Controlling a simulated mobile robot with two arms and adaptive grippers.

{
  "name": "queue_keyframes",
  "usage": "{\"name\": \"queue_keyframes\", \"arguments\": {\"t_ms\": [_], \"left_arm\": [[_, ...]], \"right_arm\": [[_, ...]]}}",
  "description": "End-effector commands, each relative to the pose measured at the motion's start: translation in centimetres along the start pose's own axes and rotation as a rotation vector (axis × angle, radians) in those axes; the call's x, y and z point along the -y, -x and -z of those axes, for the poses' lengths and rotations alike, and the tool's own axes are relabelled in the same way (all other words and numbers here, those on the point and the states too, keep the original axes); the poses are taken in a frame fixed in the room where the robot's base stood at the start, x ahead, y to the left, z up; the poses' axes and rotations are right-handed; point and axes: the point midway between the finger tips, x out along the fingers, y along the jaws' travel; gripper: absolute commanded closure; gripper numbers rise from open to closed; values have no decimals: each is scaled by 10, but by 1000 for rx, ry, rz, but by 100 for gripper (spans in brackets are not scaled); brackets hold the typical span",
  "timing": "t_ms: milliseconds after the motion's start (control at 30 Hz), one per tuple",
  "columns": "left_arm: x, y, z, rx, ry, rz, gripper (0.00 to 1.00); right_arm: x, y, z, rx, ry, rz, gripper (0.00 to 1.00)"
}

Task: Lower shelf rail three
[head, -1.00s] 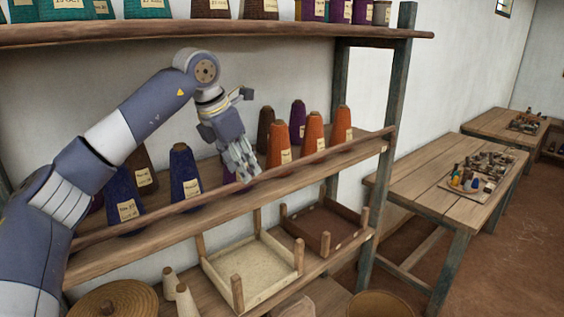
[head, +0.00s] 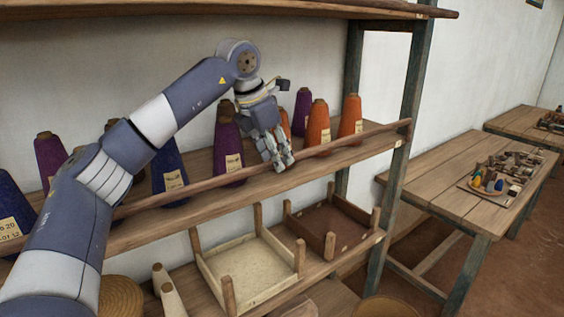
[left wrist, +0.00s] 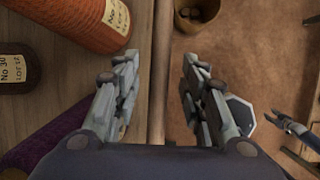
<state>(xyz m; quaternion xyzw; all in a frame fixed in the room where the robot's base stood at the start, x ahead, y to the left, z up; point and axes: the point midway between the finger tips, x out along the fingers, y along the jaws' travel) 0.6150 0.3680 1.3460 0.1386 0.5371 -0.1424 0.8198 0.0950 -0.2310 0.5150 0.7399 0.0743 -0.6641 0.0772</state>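The wooden rail (head: 350,140) is a thin round rod along the front of the middle shelf, sloping up to the right in the head view. My left gripper (head: 280,163) is at the rail, in front of the orange cones. In the left wrist view, the rail (left wrist: 160,75) runs between the two spread fingers of the left gripper (left wrist: 158,62), with a gap on each side.
Orange cones (head: 318,128) and a purple cone (head: 228,150) stand close behind the rail. The middle shelf board (head: 330,156) lies below it. A cream tray (head: 250,270) and a brown tray (head: 330,225) sit lower. A worktable (head: 440,180) stands at right.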

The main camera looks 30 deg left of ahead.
Motion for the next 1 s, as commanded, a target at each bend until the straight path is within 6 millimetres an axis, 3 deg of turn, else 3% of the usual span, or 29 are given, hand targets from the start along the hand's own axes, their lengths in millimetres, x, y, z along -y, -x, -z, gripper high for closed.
{"name": "queue_keyframes", "arguments": {"t_ms": [167,333,500,533,1000], "left_arm": [[0,-6,2,0,1,-1,61],[0,-5,2,0,1,-1,61],[0,-5,2,0,1,-1,97],[0,-5,2,0,1,-1,100],[1,-10,-6,-2,-28,-65,100]], "right_arm": [[3,-4,-26,38,0,4,60],[0,-3,-23,34,1,0,60],[-4,-4,-7,9,2,-5,60],[-5,-4,-5,5,2,-6,60],[-5,-8,-5,6,1,-5,60]]}}
